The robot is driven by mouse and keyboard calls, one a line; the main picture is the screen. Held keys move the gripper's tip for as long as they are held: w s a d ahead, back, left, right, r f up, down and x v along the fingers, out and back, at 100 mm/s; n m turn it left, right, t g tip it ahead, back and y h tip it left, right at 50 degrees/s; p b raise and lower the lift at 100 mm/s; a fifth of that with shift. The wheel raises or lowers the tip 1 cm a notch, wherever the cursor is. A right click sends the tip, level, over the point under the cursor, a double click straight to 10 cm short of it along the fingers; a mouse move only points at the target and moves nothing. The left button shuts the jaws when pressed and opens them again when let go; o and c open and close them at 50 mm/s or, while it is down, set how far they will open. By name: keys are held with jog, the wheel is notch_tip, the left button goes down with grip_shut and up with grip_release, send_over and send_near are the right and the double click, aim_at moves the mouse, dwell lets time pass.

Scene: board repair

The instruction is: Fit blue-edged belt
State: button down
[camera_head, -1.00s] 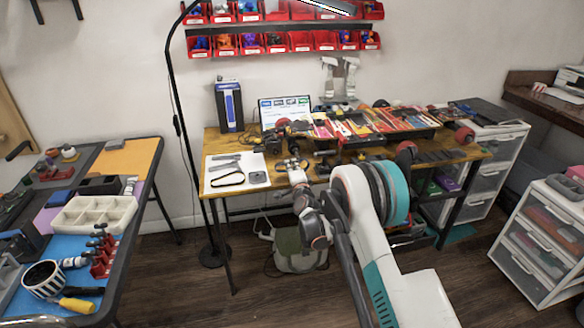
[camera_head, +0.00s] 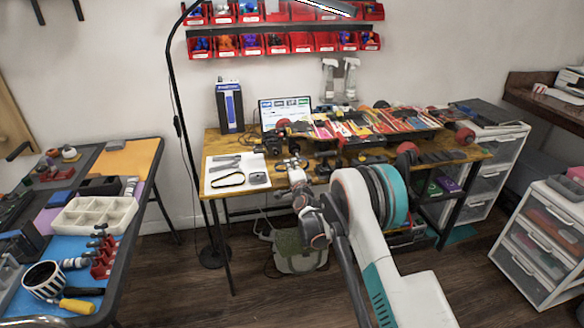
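A thin dark belt loop (camera_head: 228,180) lies on a white sheet (camera_head: 212,189) at the left end of the wooden workbench. I cannot make out a blue edge on it at this size. A long board with red wheels (camera_head: 465,136) lies along the back of the bench, with colourful graphics (camera_head: 375,120) facing up. My gripper (camera_head: 294,163) is over the bench's front edge, right of the sheet and apart from the belt. It is small and blends with dark parts behind it, so its fingers cannot be told open or shut.
A laptop (camera_head: 285,108) and a dark blue-and-white box (camera_head: 230,107) stand at the bench's back left. A lamp pole (camera_head: 178,110) rises left of the bench. A tool table (camera_head: 125,205) is at left, white drawers (camera_head: 540,240) at right. A bag (camera_head: 300,250) sits below.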

jog(key=shift+x, duration=2.05)
jog(key=shift+w, duration=0.1)
jog(key=shift+x, duration=2.1)
jog(key=shift+w+a, duration=0.1)
